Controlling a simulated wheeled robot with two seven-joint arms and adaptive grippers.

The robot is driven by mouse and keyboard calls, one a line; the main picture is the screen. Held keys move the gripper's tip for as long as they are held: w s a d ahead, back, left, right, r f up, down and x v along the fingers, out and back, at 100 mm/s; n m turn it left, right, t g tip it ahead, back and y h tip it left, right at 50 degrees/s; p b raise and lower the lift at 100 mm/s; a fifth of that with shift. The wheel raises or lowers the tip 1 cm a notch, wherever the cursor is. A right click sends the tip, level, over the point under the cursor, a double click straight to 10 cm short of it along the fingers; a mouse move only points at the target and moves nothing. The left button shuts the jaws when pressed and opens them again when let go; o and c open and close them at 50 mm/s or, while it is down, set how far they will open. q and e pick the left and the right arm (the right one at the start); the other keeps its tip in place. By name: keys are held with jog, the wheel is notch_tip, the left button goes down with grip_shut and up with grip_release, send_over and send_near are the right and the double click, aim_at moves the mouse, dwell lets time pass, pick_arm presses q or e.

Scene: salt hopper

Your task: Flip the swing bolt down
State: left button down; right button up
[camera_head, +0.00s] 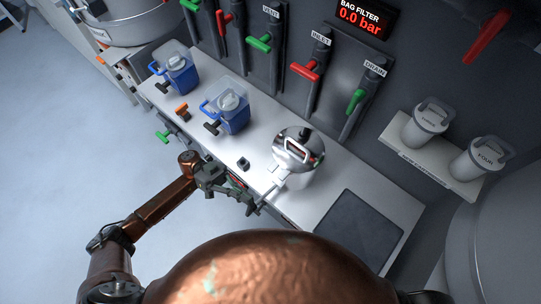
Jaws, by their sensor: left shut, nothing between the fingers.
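A white bag filter housing (290,177) with a shiny metal lid (297,148) stands on the white counter. The swing bolt (269,194) looks like a small rod at the housing's front left, angled down toward the lower left; its exact position is hard to make out at this size. My left gripper (252,207) is shut and empty, its fingertips close to the bolt's lower end. I cannot tell whether they touch. My right gripper is not in view.
Two blue-and-white jugs (228,112) stand farther left on the counter. A small black block (243,164) lies left of the housing. A dark mat (358,229) lies to its right. Valve pipes with red and green handles (306,71) line the wall behind.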

pick_arm(q)
jog(key=shift+s+f, duration=0.25)
jog(key=shift+f, duration=0.2)
jog(key=v, duration=1.2)
jog(key=shift+w+r, duration=0.25)
jog(key=shift+r, duration=0.15)
jog(key=shift+s, duration=0.1)
